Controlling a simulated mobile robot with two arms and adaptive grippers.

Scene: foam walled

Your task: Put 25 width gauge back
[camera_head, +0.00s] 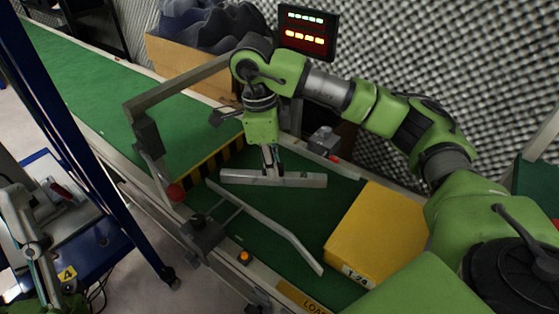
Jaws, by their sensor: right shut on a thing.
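My right gripper (270,162) points down over the green conveyor belt and is shut on the middle of a long pale grey bar (302,180), which looks like the width gauge. No number is readable on it. The bar lies level, crosswise over the belt, near the black-and-yellow striped edge. I cannot tell whether it touches the belt. At the lower left edge, green and grey parts, seemingly of my left arm, show beside a blue stand (85,275); its fingers cannot be made out clearly.
A yellow box (378,236) sits on the belt at the right. A metal frame (175,88) spans the belt on the left. A lit display (306,32) stands behind, before the foam wall.

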